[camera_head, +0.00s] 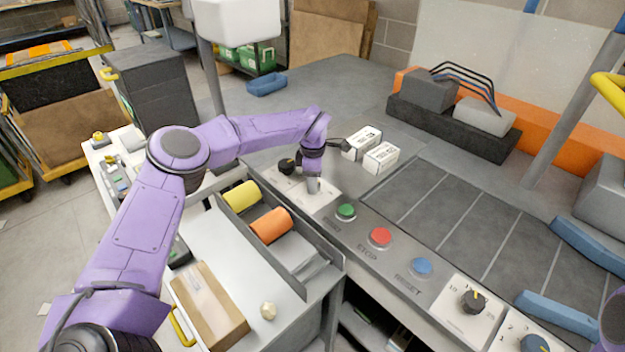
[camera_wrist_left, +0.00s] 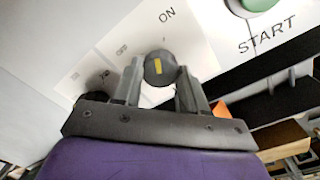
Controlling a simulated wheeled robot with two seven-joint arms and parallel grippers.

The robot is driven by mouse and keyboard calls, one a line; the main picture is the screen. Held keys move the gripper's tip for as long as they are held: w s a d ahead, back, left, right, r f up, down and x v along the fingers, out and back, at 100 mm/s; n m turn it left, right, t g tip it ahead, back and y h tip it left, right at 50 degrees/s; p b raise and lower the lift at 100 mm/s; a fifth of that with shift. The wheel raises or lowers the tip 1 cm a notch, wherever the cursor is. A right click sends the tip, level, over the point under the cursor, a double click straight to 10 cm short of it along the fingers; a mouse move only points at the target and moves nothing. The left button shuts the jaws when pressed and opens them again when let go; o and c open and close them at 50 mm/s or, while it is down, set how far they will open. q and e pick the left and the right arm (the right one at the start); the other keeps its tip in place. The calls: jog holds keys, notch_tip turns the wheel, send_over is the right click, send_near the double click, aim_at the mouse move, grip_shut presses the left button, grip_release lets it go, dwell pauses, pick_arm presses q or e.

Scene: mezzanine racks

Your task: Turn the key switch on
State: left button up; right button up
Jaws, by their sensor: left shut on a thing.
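The key switch (camera_wrist_left: 154,76) is a dark round knob with a short yellow mark, on a pale plate printed ON and OFF, in the left wrist view. My left gripper (camera_wrist_left: 157,88) is shut on it, one finger on each side. The yellow mark is near the knob's middle; I cannot tell clearly which label it points to. In the head view my left gripper (camera_head: 313,184) reaches down onto the pale switch plate (camera_head: 322,204) on the console and hides the knob. My right gripper is out of view.
A second dark knob (camera_head: 287,166) is close behind the gripper. Green START (camera_head: 345,211), red STOP (camera_head: 380,236) and blue RESET (camera_head: 421,266) buttons line the console. Two white boxes (camera_head: 381,157) stand beyond. Yellow (camera_head: 241,196) and orange (camera_head: 271,225) rolls lie in a nearby tray.

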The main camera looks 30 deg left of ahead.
pick_arm(q)
jog(key=shift+w+a+r+m, duration=0.1)
jog(key=shift+m, duration=0.65)
jog(key=shift+w+r+m, duration=0.1)
jog(key=shift+m, duration=0.65)
jog(key=o, duration=1)
jog(key=shift+o, duration=0.3)
jog(key=shift+s+f, duration=0.1)
notch_tip(320, 180, up, 11)
jog(key=b, duration=0.1)
jog(key=shift+s+f+b, duration=0.15)
jog(key=shift+f+b, duration=0.05)
jog(key=shift+b, duration=0.2)
